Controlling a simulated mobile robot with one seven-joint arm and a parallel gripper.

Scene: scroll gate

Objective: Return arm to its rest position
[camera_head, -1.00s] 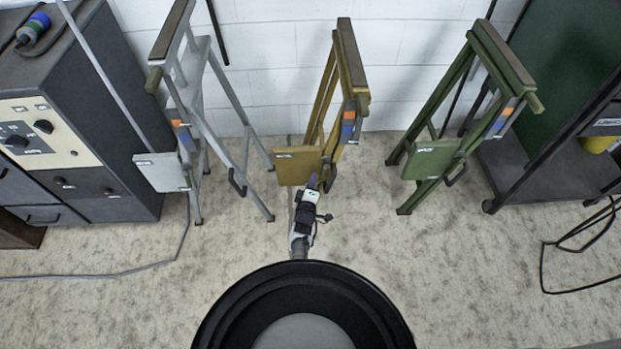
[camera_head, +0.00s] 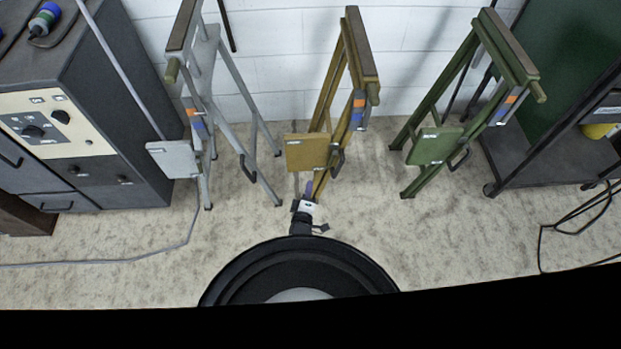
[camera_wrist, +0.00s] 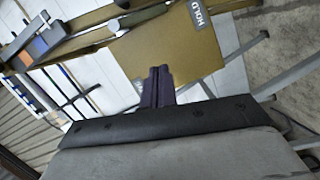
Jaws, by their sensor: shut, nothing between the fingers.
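My gripper (camera_head: 308,187) is shut and empty, with its dark purple fingers together. In the head view it is just below the yellow stand's panel (camera_head: 308,152), close to my round black base. The wrist view shows the closed fingers (camera_wrist: 158,75) in front of the yellow panel (camera_wrist: 190,50), which carries a label reading "HOLD". I cannot tell the exact gap between fingertips and panel. Most of my arm is foreshortened in the head view.
The yellow stand (camera_head: 367,65) stands between a grey stand (camera_head: 238,75) and a green stand (camera_head: 508,48). A dark control cabinet (camera_head: 120,95) is at left and a dark cart (camera_head: 550,165) at right. Cables lie on the floor at both sides. Floor between the stands is clear.

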